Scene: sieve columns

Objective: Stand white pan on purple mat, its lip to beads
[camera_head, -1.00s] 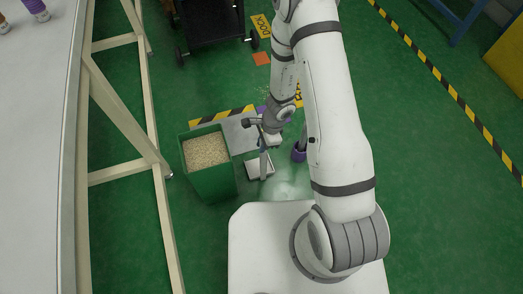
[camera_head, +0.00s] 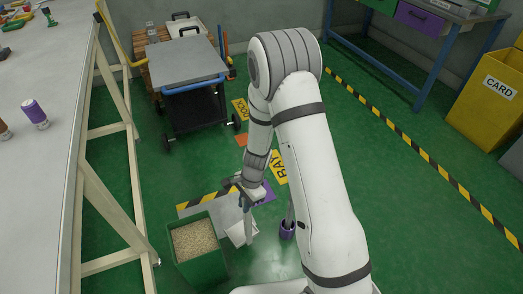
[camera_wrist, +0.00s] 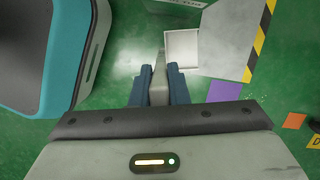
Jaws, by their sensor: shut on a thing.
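My gripper (camera_head: 245,200) is shut on the upright handle of the white pan (camera_head: 239,234), low over the floor. In the wrist view the blue fingers (camera_wrist: 158,72) close on the grey handle, and the square pan (camera_wrist: 181,50) shows beyond them. I cannot tell whether the pan touches the floor. The purple mat (camera_head: 265,191) lies flat just beyond my gripper, partly hidden by it; it also shows in the wrist view (camera_wrist: 224,92), bare and apart from the pan.
A green bin (camera_head: 203,269) full of pale grains stands left of the pan. A grey floor plate (camera_head: 222,211) lies by the mat. A purple cup (camera_head: 287,230) with a stick in it stands right. A cart (camera_head: 190,85) and white-framed table (camera_head: 110,200) stand left.

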